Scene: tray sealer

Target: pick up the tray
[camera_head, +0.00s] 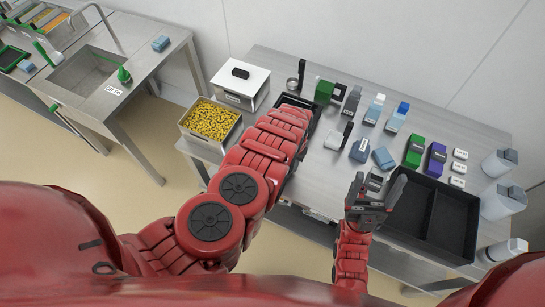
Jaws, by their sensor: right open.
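A large black tray (464,206) with a raised rim lies at the front right of the steel table, and its inside looks empty. My right gripper (380,187) is open and empty, with its two dark fingers pointing away from me, beside the left edge of this tray. A smaller black tray-like thing (313,103) shows partly around the end of my left arm, which hides most of it. My left arm reaches over the table's left part; its gripper is hidden behind the arm's own links.
Left of the table are a bin of yellow pieces (211,119) and a white-lidded box (240,80). Several bottles, blocks and a green box (415,150) and purple box (435,158) stand behind the large tray. White jugs (502,202) stand at the right edge. A sink (85,72) is far left.

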